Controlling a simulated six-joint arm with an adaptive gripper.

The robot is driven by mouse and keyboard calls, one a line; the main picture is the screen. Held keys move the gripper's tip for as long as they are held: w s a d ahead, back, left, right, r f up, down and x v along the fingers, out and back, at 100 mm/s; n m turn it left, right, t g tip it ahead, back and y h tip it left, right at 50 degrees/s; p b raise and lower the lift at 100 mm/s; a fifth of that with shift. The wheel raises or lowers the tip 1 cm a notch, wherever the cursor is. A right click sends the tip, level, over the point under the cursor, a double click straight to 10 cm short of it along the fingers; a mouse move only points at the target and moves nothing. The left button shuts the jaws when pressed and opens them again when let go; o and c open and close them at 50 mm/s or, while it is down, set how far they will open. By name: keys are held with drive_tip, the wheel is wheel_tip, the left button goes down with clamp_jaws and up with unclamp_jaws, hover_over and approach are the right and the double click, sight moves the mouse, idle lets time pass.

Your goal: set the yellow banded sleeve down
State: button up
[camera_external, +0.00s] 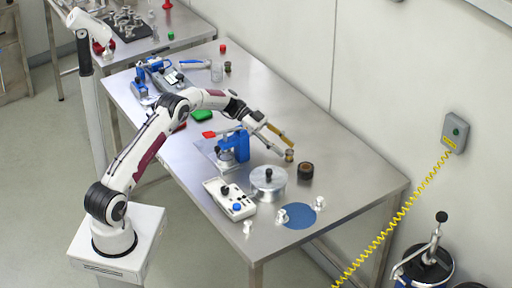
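My gripper (288,151) reaches out over the middle of the steel table, its two long tan fingers pointing down and to the right. A small, dark yellowish sleeve (289,156) sits at the fingertips, between them, and looks gripped. It appears upright. Its band is too small to make out clearly. I cannot tell whether its bottom touches the table. A dark short cylinder with a brown top (306,171) stands just to its right, apart from it.
A round lidded metal pot (268,181) stands in front of the gripper, and a blue clamp fixture (233,148) is to the left. The table's right side (355,173) is clear.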

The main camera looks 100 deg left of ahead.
drive_tip(key=v, duration=0.9)
drive_tip(key=shift+w, duration=0.1)
idle(0.6)
